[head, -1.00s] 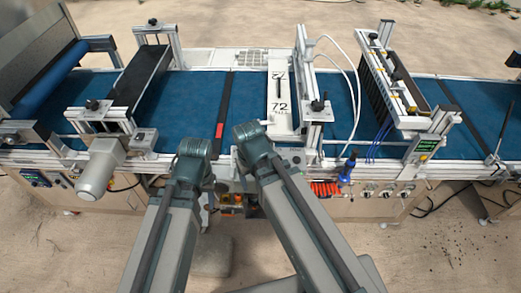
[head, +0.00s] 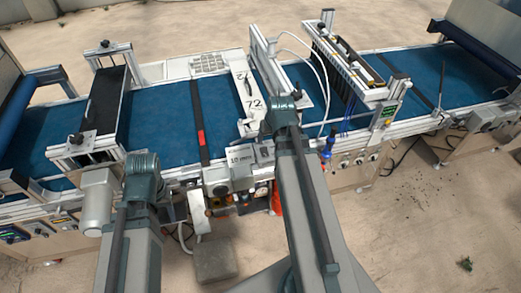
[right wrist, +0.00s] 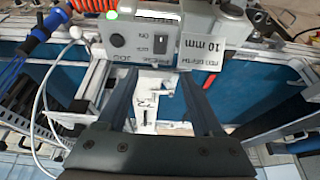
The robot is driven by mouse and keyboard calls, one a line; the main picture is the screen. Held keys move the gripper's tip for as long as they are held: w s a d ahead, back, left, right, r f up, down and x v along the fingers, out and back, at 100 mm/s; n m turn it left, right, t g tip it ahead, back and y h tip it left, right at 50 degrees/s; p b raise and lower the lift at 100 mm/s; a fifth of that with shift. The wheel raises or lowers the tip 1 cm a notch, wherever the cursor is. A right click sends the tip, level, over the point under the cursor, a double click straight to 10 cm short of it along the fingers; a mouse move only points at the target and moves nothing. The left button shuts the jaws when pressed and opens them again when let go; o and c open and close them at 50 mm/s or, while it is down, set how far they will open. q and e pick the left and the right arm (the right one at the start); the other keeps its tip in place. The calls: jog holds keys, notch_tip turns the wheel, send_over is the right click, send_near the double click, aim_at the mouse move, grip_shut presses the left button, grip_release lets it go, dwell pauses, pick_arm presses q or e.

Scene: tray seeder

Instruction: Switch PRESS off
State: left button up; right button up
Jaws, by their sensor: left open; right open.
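A grey control box (right wrist: 143,40) is at the top centre of the right wrist view, its lettering upside down. The switch position is too small to tell. My right gripper (right wrist: 156,72) is open and empty, its two fingers pointing at the box's front. Contact cannot be told. In the head view the box (head: 236,179) stands at the machine's front edge; my right arm link partly covers the area beside it. My left gripper is hidden in the head view.
A white label reading 10 mm (right wrist: 200,57) stands beside the box. The blue conveyor (head: 160,125) runs behind it. A blue-handled tool (head: 327,148) and a grey motor (head: 97,205) are along the front. White hoses arch over the machine.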

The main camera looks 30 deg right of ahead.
aim_at(264, 150)
jog(key=b+x, duration=1.2)
jog(key=x, duration=0.2)
jog(key=shift+a+b, duration=0.1)
jog(key=shift+b, duration=0.3)
jog(key=shift+r, duration=0.1)
grip_shut()
